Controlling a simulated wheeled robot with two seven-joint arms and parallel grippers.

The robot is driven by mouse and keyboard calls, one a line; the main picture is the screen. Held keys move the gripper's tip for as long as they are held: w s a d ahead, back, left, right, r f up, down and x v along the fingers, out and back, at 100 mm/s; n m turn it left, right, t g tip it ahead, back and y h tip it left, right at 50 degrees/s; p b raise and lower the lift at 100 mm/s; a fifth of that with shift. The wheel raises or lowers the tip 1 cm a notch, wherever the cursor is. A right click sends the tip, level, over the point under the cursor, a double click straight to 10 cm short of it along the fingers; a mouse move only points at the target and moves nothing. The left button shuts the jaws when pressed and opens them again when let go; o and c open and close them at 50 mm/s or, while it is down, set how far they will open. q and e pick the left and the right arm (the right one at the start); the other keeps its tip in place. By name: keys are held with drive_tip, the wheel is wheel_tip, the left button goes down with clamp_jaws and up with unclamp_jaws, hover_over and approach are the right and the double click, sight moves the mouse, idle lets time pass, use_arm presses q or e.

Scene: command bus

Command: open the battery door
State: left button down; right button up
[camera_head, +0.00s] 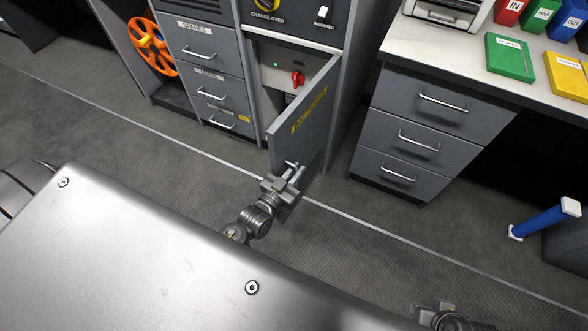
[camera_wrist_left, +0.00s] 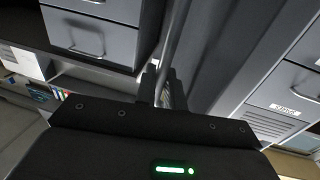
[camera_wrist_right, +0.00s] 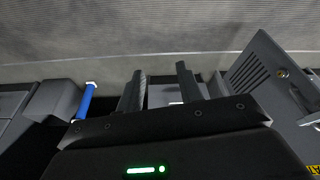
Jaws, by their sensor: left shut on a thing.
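The battery door (camera_head: 300,118), a grey panel with yellow lettering, stands swung well out from its cabinet. It hangs at the right side of the opening. My left gripper (camera_head: 292,172) is at the lower part of the door. In the left wrist view its fingers (camera_wrist_left: 162,72) close around a thin grey edge of the door; the exact contact is partly hidden. My right gripper (camera_head: 440,316) is low at the right, away from the door. Its fingers (camera_wrist_right: 160,70) are apart and empty.
A drawer unit (camera_head: 418,130) under a worktop stands right of the door. Another drawer stack (camera_head: 208,75) and an orange reel (camera_head: 152,46) are at the left. A blue cylinder (camera_head: 545,219) is at the right. The floor before the cabinets is clear.

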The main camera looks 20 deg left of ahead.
use_arm(q)
drive_tip(key=c, duration=1.6)
unclamp_jaws()
drive_tip(key=shift+s, duration=0.1)
drive_tip(key=shift+c, duration=0.2)
